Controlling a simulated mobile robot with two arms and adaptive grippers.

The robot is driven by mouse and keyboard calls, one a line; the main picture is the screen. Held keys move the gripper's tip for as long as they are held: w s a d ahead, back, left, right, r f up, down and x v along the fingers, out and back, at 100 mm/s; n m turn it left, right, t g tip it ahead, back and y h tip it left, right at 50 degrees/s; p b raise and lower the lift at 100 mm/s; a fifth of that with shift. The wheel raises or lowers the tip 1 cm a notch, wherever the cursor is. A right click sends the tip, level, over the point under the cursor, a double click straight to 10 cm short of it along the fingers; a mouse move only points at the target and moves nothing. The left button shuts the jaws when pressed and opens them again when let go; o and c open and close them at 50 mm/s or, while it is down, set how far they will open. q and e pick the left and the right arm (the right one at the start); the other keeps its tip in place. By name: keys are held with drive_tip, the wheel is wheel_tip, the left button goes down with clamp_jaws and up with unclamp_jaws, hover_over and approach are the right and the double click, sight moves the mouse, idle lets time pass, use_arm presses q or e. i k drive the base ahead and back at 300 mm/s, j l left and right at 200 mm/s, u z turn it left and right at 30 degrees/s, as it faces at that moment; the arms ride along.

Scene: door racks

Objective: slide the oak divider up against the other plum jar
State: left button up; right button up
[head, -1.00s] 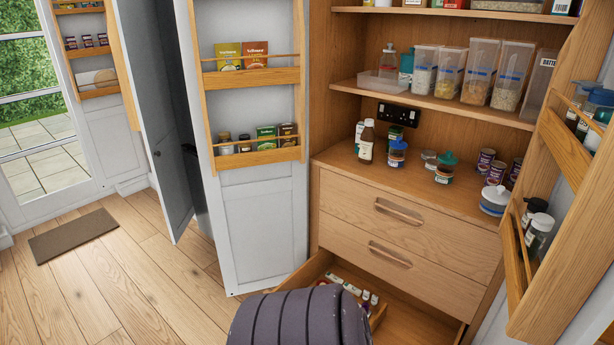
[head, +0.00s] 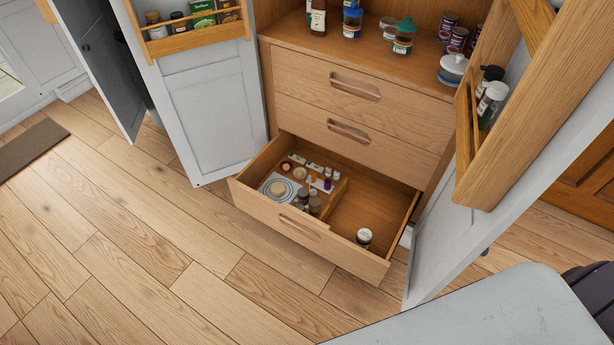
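The bottom drawer (head: 365,264) of the cabinet stands open. An oak divider (head: 337,200) runs front to back inside it, near the middle. Left of the divider lie several small jars and bottles, including two dark jars (head: 303,198) close to it and a small purple-marked bottle (head: 327,184). Right of the divider, one jar (head: 363,237) with a pale top stands alone near the front wall, apart from the divider. I cannot tell which jars are the plum ones. Neither of my grippers is in view.
Two closed drawers (head: 350,131) sit above, under a counter with jars and purple-labelled tins (head: 457,39). A white door (head: 207,120) stands open at left; another door with a rack (head: 520,110) stands open at right. The wooden floor (head: 180,250) in front is clear.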

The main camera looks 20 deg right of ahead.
sight(333, 201)
drive_tip(key=z, duration=0.8)
